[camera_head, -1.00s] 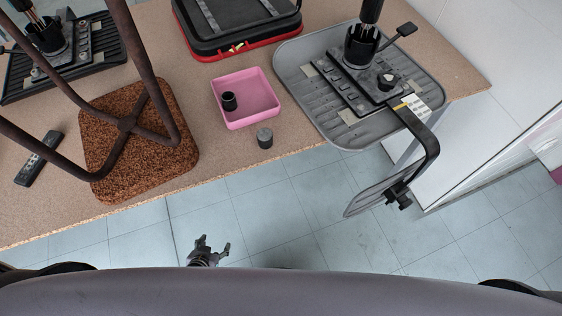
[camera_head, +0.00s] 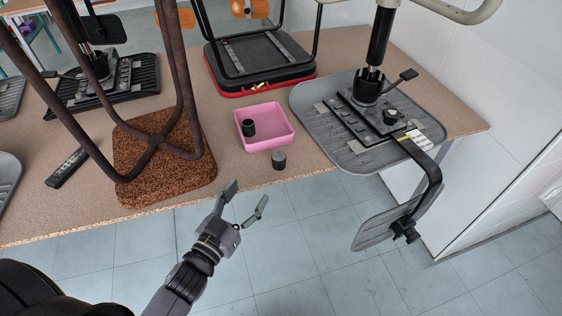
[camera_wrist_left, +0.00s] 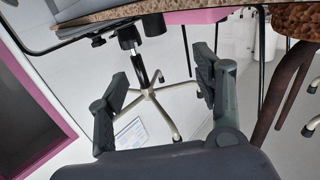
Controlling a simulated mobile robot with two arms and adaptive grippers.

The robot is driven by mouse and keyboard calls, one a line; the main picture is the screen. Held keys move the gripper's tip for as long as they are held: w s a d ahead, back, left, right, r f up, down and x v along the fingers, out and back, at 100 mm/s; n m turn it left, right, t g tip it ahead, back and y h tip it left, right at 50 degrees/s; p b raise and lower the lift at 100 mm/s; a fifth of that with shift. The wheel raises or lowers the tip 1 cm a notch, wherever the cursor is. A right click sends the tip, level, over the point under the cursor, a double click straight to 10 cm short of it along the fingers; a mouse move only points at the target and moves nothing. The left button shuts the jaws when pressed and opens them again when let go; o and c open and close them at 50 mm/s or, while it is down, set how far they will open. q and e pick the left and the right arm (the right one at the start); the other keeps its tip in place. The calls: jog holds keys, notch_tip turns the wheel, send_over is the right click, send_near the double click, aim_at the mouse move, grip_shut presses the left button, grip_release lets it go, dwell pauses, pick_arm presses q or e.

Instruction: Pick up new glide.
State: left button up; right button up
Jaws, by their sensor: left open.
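Two small dark cylindrical pieces look like chair glides. A black one (camera_head: 249,128) stands inside the pink tray (camera_head: 283,142), at its left side. My left gripper (camera_head: 246,193) is open and empty, in front of the table edge and below the grey piece in the picture. In the left wrist view, its spread fingers (camera_wrist_left: 162,75) have nothing between them, and pink shows above. My right gripper is out of view.
An upturned stool with a brown cork seat (camera_head: 135,180) and rusty legs stands left of the tray. A grey chair part (camera_head: 330,135) overhangs the table's right front edge. A black-and-red seat (camera_head: 262,60) lies behind the tray. The floor before the table is clear.

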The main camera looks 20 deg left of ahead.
pick_arm(q)
jog(key=p, duration=0.1)
send_near(279, 156)
jog(key=w, duration=0.4)
jog(key=shift+w+d+r, duration=0.1)
jog(key=shift+w+r, duration=0.2)
jog(key=w, duration=0.1)
jog(key=w+d, duration=0.1)
jog(key=w, duration=0.3)
jog(key=shift+w+d+f, duration=0.2)
jog(key=shift+d+f, duration=0.1)
jog(key=shift+f, duration=0.05)
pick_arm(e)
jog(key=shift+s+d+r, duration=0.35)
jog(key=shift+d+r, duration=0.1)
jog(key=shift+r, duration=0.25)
pick_arm(q)
jog(key=shift+c, duration=0.5)
jog(key=c, duration=1)
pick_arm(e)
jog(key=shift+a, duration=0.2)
pick_arm(q)
jog(key=shift+r, duration=0.15)
